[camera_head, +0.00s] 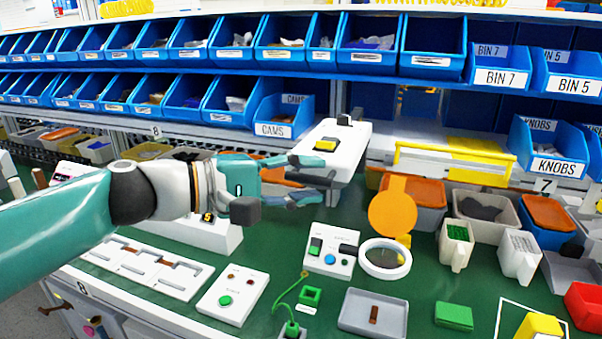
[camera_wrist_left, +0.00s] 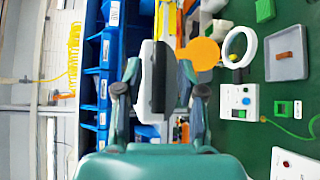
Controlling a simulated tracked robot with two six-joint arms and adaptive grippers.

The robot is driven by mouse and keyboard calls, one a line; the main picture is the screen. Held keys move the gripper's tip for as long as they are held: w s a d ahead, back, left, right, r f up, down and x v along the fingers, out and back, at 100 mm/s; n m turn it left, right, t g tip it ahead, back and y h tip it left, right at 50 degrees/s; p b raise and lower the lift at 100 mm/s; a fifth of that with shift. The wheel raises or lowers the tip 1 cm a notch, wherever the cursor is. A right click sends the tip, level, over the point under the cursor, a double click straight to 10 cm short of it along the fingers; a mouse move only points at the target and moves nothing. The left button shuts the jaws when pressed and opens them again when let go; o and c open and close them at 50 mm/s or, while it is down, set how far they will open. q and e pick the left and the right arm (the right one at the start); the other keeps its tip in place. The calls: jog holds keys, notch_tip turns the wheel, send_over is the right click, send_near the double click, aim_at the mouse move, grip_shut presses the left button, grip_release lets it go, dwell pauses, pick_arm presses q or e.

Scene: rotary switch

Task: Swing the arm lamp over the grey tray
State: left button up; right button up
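A white ring (camera_head: 384,258), which looks like the arm lamp's head, is just behind the grey tray (camera_head: 347,318). A short dark piece shows at its left; I cannot trace the whole arm. The ring (camera_wrist_left: 240,47) and tray (camera_wrist_left: 299,73) also show in the left wrist view. A brown block (camera_head: 374,314) lies in the tray. My left gripper (camera_head: 305,180) is open, up and left of the ring, by a raised white box (camera_head: 340,139). In the wrist view a dark bar (camera_wrist_left: 162,80) shows between its fingers (camera_wrist_left: 162,95). My right gripper is not in view.
An orange disc (camera_head: 392,210) stands right behind the ring. A white button box (camera_head: 328,257) sits left of it. A green cable (camera_head: 283,293) and a green socket (camera_head: 310,295) are left of the tray. Bins and white jugs (camera_head: 457,246) crowd the right.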

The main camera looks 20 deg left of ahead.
pick_arm(q)
jog(key=shift+w+d, duration=0.25)
jog(key=shift+f, duration=0.1)
grip_shut()
